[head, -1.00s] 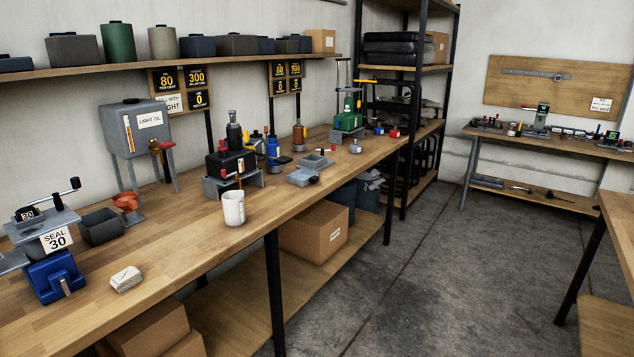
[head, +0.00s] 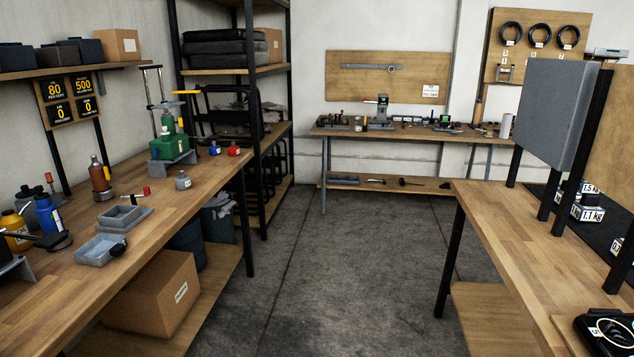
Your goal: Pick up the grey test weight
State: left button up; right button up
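A small grey weight-like piece with a knob on top and a pale label (head: 183,182) stands upright on the left wooden bench, near its far end. It looks like the grey test weight, but its label is too small to read. On the right bench, blocks with white labels reading 1.5 kg and 1.1 kg (head: 582,207) stand on a dark surface, partly hidden by dark posts. Neither of my grippers is in view.
The left bench (head: 150,215) also holds a green jack (head: 172,147), red and blue small pieces, grey trays (head: 101,249) and bottles. A grey panel (head: 553,115) stands on the right bench (head: 500,230). The concrete floor (head: 350,270) between the benches is clear.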

aim_at(182, 181)
jog(key=i+l, duration=0.1)
jog(key=i, duration=1)
jog(key=i+l+u, duration=0.1)
jog(key=i, duration=1)
